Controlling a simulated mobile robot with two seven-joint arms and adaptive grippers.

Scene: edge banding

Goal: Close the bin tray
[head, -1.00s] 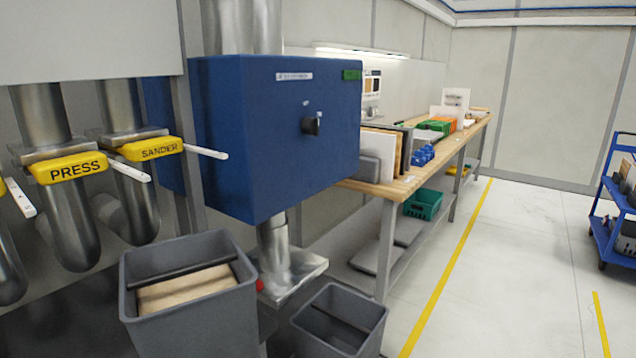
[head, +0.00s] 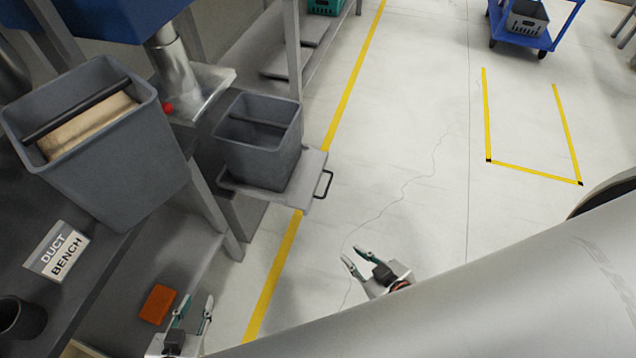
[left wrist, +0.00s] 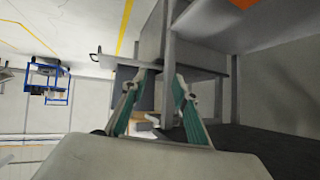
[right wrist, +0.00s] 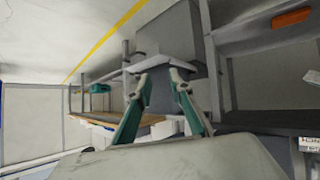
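The bin tray (head: 308,185) is a light grey plate with a dark handle (head: 324,184) on its right edge. It sticks out from the duct bench toward the aisle, with a small grey bin (head: 262,160) standing on it. The handle also shows in the left wrist view (left wrist: 96,54). My left gripper (head: 197,303) is open and empty, low at the bottom of the head view, left of the yellow line and apart from the tray. My right gripper (head: 353,256) is open and empty, below and right of the handle, not touching it.
A larger grey bin (head: 110,165) with a wooden piece inside stands on the duct bench at left. An orange block (head: 158,303) lies on the lower shelf. A blue cart (head: 522,32) stands far back. The floor right of the yellow line (head: 272,278) is mostly clear.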

